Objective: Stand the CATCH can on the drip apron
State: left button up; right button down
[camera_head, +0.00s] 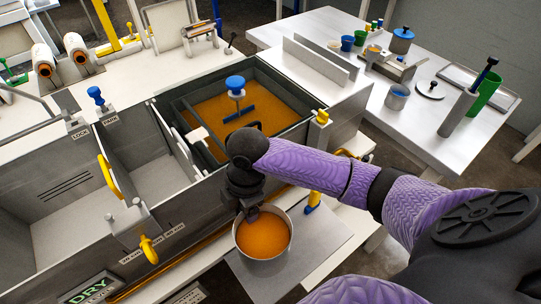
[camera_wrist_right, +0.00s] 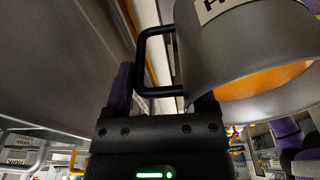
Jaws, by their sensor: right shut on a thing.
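A grey metal can (camera_head: 263,257) with orange liquid inside is at the front of the resin bath in the head view. In the right wrist view the can (camera_wrist_right: 225,50) has a black loop handle (camera_wrist_right: 145,65) and a cut-off label ending in what looks like H. My right gripper (camera_head: 250,212) is shut on the can's handle; its fingers also show in the wrist view (camera_wrist_right: 163,95). The can looks upright over a flat grey plate (camera_head: 318,236), which appears to be the drip apron. I cannot tell whether the can touches it. My left gripper is not in view.
The bath tank (camera_head: 312,119) holds orange resin and a blue-knobbed tool (camera_head: 236,84). An empty grey basin (camera_head: 50,190) lies left, with yellow handles between. A side table (camera_head: 425,137) with cups and cylinders stands back right. The plate is clear right of the can.

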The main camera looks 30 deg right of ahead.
aim_at(257, 234)
jog(key=f+b, duration=0.1)
jog(key=f, duration=0.4)
jog(key=shift+s, duration=0.2)
notch_tip(257, 234, down, 4)
jog(key=shift+r+b, duration=0.2)
jog(key=shift+b, duration=0.75)
jog(key=shift+f, duration=0.1)
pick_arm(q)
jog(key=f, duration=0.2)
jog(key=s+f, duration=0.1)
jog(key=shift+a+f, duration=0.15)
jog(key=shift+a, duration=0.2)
